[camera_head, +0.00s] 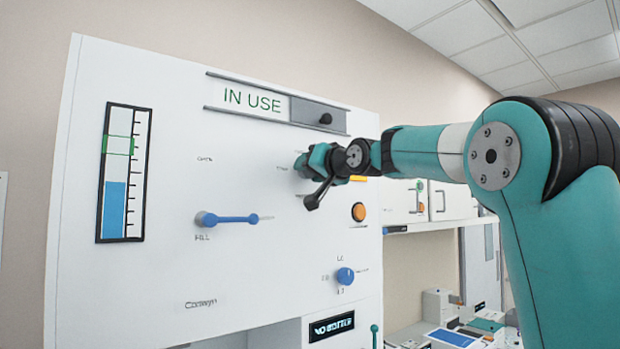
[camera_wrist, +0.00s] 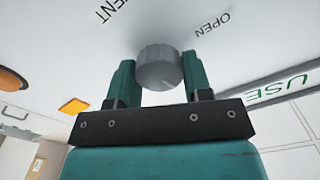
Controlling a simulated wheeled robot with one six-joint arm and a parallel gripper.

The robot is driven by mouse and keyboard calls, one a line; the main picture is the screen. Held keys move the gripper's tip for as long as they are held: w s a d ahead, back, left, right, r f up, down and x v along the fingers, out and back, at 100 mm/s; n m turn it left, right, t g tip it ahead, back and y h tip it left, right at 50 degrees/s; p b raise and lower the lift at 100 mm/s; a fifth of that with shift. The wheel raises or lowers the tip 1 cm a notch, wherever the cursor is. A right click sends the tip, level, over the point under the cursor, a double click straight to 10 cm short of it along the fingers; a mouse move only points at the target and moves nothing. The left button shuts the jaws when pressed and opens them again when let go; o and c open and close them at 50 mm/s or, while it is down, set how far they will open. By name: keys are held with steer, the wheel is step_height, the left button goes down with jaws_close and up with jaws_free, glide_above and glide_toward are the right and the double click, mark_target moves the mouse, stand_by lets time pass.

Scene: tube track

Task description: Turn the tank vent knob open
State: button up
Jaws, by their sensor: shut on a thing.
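The vent knob (camera_wrist: 158,68) is a round grey ribbed knob on the white panel (camera_wrist: 85,45), seen between my fingers in the wrist view. The word OPEN (camera_wrist: 213,24) is printed to its right, and a partly cut-off label ending in ENT (camera_wrist: 110,8) to its left. My gripper (camera_wrist: 157,80) is shut on the knob, one teal finger on each side. In the head view my gripper (camera_head: 305,166) is at the panel and hides the knob. I see no pointer mark on the knob, so its turn angle cannot be told.
The panel also bears an IN USE sign (camera_head: 252,101), a blue level gauge (camera_head: 115,208), a blue lever (camera_head: 228,219), an orange button (camera_head: 359,212) and a blue knob (camera_head: 345,276). An orange square (camera_wrist: 74,105) is near my gripper.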

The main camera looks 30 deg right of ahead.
steer(key=shift+a+f+n+b, duration=0.1)
steer(key=shift+n+b, duration=2.1)
steer(key=shift+n, duration=1.65)
steer(key=shift+a+n+b, duration=0.1)
steer(key=shift+n+b, duration=2.05)
steer(key=shift+n, duration=1.7)
steer(key=o, duration=0.9)
